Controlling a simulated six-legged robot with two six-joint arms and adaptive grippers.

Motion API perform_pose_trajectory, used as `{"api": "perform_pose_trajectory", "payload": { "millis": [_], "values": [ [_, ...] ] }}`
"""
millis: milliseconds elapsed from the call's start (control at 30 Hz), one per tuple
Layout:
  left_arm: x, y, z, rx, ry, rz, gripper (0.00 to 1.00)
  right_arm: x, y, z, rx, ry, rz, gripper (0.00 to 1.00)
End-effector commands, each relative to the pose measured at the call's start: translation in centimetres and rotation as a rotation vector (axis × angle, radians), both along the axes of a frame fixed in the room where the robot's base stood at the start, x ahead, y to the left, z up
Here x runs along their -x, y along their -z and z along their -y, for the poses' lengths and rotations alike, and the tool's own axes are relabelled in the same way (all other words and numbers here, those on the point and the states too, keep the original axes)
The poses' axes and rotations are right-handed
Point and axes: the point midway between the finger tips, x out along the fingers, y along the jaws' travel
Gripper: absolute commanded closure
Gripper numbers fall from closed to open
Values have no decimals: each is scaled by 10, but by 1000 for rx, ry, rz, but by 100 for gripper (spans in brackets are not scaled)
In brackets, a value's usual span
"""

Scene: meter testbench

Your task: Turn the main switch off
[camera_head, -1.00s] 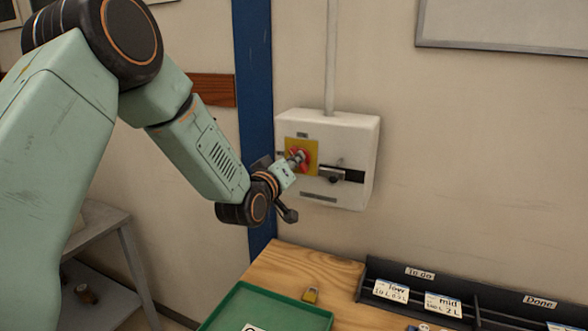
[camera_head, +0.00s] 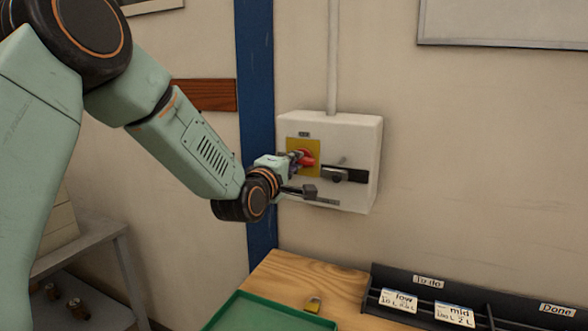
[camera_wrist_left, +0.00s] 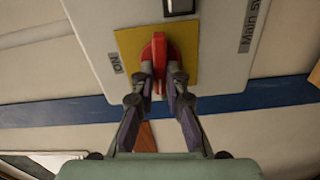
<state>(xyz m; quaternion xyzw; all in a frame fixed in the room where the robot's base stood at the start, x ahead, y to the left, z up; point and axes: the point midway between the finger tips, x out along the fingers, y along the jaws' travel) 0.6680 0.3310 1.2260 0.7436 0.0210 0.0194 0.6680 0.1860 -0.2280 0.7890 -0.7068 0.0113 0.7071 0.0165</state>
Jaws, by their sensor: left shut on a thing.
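The main switch is a red rotary handle (camera_head: 306,158) on a yellow plate (camera_head: 293,150), on the front of a white wall box (camera_head: 350,135). My left gripper (camera_head: 294,160) is at the handle, its fingers partly hidden by the wrist in the head view. In the left wrist view, the red handle (camera_wrist_left: 158,60) stands between the fingertips of the left gripper (camera_wrist_left: 161,84), which are shut on it. The handle's long side runs along the fingers there. An "ON" label (camera_wrist_left: 116,62) shows at the plate's edge. My right gripper is not in view.
A black bar with a knob (camera_head: 343,175) is on the box just right of the switch.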

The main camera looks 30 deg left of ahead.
Motion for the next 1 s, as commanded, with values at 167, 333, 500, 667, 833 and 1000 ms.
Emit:
{"api": "perform_pose_trajectory", "payload": {
  "millis": [167,333,500,667,833,1000],
  "values": [
    [0,2,0,74,-2,2,100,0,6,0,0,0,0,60],
    [0,2,0,111,-2,5,100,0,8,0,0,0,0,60],
    [0,2,0,125,-1,4,100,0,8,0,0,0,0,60],
    [0,2,0,126,-1,4,100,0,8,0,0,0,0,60],
    [0,2,0,126,-1,4,100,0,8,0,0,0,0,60],
    [0,2,0,124,-1,4,73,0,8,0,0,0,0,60]
  ]
}}
